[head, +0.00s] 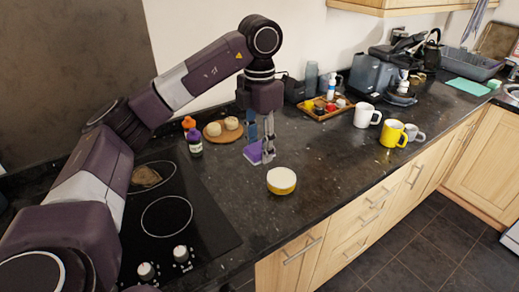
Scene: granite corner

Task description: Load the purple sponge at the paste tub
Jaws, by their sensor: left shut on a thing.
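The purple sponge (253,153) is held in my left gripper (262,150), low over the dark counter or touching it; I cannot tell which. My left arm reaches in from the left, and the gripper points down with its fingers shut on the sponge. The paste tub (281,181), a round yellow tub with a pale top, stands on the counter a little nearer than the sponge and to its right. The sponge and the tub are apart. My right gripper is not in view.
A hob (165,217) with knobs lies to the left. A round wooden board (222,137) and bottles stand behind it. A wooden tray (326,108) holds small items. A white mug (366,116) and yellow mug (392,134) stand right. The counter right of the tub is clear.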

